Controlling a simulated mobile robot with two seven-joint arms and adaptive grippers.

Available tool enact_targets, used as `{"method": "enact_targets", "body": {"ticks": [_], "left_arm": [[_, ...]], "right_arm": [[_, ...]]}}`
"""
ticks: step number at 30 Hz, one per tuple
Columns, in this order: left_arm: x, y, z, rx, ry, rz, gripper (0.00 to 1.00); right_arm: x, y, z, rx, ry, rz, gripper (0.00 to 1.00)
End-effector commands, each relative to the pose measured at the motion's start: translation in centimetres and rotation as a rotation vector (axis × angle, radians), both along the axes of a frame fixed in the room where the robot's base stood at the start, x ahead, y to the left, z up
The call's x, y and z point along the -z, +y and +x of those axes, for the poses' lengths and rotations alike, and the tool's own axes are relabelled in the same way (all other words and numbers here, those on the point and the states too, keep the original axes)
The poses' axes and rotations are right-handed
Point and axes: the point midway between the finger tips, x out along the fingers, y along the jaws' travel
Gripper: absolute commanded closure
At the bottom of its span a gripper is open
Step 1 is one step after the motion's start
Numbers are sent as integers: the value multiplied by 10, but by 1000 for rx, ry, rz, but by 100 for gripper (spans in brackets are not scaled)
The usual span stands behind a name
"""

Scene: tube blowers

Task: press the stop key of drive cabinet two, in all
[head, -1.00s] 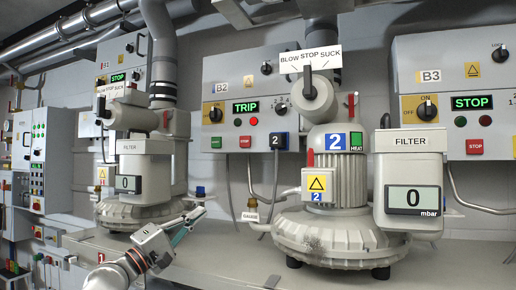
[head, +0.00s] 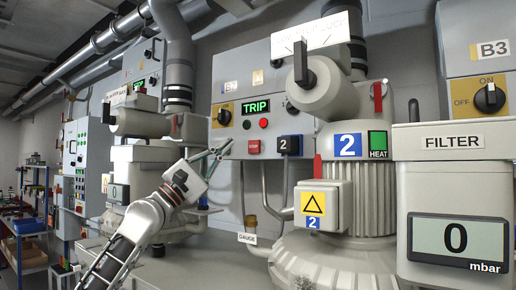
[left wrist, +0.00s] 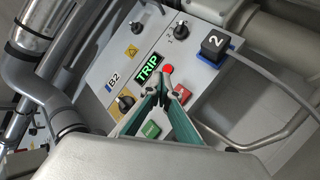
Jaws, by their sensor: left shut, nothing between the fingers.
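Drive cabinet two, marked B2 (head: 228,87), is a grey wall box whose green display (head: 256,107) reads TRIP. Its red stop key (head: 254,147) is at the lower front; it also shows in the left wrist view (left wrist: 183,92), partly behind a fingertip. My left gripper (head: 223,148) is shut and empty, just left of the stop key; whether it touches the panel I cannot tell. The green key shows in the left wrist view (left wrist: 151,130) between the fingers and is hidden in the head view. My right gripper is not in view.
Blower two (head: 350,195) and its filter box (head: 453,150), reading 0 mbar, stand right of the cabinet. A black block marked 2 (head: 290,146) sits right of the stop key. Cabinet B3 (head: 455,70) is at the far right. Blower one stands behind my left arm.

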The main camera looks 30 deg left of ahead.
Motion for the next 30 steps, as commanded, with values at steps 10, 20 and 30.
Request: {"method": "enact_targets", "body": {"ticks": [10, 20, 30], "left_arm": [[1, 0, 8, -2, -1, 0, 100], [4, -4, 50, 0, 1, -3, 100], [2, -6, 83, -1, 0, 0, 100]], "right_arm": [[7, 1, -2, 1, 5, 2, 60], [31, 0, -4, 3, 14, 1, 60], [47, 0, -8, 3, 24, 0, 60]]}}
